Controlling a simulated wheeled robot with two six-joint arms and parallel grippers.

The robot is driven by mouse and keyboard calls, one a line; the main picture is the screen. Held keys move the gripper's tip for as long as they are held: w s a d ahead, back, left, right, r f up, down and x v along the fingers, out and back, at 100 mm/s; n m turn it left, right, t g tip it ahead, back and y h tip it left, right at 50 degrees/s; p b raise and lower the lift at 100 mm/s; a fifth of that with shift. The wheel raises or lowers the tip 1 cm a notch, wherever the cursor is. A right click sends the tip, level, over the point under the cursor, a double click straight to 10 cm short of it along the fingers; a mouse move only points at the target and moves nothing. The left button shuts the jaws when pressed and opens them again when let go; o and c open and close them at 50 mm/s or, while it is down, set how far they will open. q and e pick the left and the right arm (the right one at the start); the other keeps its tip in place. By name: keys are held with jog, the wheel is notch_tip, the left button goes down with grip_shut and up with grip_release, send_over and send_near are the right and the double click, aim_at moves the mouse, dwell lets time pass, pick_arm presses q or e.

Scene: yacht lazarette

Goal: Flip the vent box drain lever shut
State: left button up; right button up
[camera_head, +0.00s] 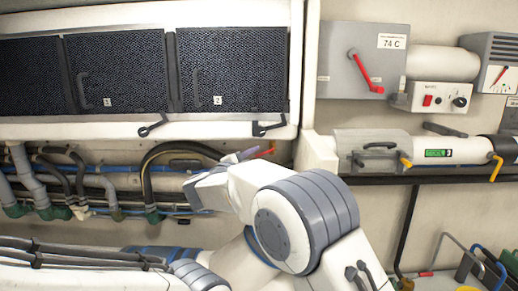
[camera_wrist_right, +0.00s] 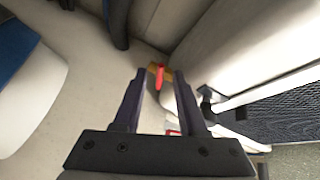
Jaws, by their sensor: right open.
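A small red lever (camera_head: 266,152) shows just below the white box with dark mesh panels (camera_head: 150,128), at its right end. In the right wrist view the red lever (camera_wrist_right: 160,76) sits on a small brass-coloured fitting (camera_wrist_right: 153,67). My right gripper (camera_head: 240,156) reaches toward it from the lower left in the head view. In the wrist view its two dark fingers (camera_wrist_right: 159,84) are apart, with the red lever between their tips in the picture. I cannot tell whether they touch it. My left gripper is not in view.
Pipes and black hoses (camera_head: 80,175) run below the box on the left. Two dark latch handles (camera_head: 152,126) hang from the box's lower edge. A grey box with another red lever (camera_head: 365,72) and a white cylinder with a green display (camera_head: 445,151) are on the right wall.

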aim_at(259, 155)
jog(key=shift+p+x, duration=0.45)
jog(key=shift+x, duration=1.1)
